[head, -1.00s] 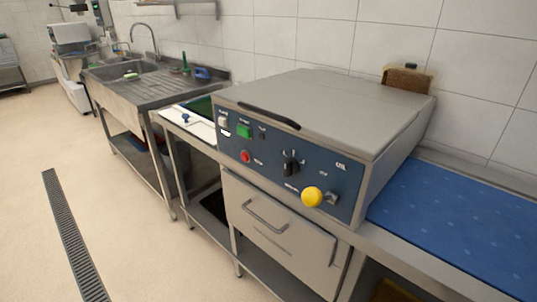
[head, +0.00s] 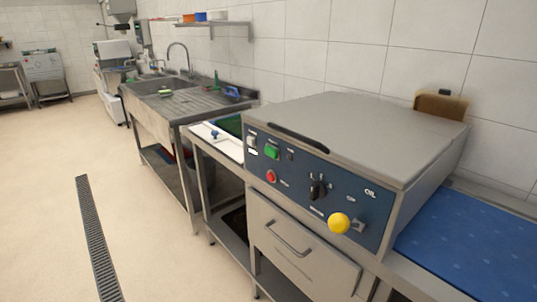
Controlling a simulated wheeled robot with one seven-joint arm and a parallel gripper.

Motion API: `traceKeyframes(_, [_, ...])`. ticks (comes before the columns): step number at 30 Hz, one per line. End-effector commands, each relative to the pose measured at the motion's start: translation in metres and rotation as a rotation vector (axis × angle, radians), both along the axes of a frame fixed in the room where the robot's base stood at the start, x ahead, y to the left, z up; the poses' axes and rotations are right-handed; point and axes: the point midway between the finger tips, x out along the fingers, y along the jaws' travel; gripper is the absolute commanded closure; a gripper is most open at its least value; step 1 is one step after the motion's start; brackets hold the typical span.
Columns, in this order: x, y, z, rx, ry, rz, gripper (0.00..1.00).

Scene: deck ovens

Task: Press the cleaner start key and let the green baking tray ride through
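The tray cleaner (head: 370,125) is a grey-lidded machine with a dark blue front panel (head: 290,168). The panel carries a green key (head: 272,152), a white switch (head: 252,141), a red button (head: 271,176), a black rotary knob (head: 318,188) and a yellow ball knob (head: 339,223). My gripper is not in view.
A blue speckled surface (head: 470,250) extends right of the cleaner. A white-topped table (head: 213,139) stands to its left, then a steel sink unit (head: 185,105). A drawer (head: 295,250) is below the panel. A drain grate (head: 95,235) crosses the open floor at left.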

Motion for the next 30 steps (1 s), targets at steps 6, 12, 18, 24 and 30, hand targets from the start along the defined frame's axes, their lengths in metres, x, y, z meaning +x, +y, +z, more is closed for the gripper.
traceKeyframes(6, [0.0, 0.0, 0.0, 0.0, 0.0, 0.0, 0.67])
traceKeyframes(12, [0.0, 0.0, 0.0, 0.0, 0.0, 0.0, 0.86])
traceKeyframes(18, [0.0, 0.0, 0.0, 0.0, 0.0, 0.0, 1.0])
traceKeyframes(24, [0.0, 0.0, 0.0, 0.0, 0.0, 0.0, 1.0])
traceKeyframes(30, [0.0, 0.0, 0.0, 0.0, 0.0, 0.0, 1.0])
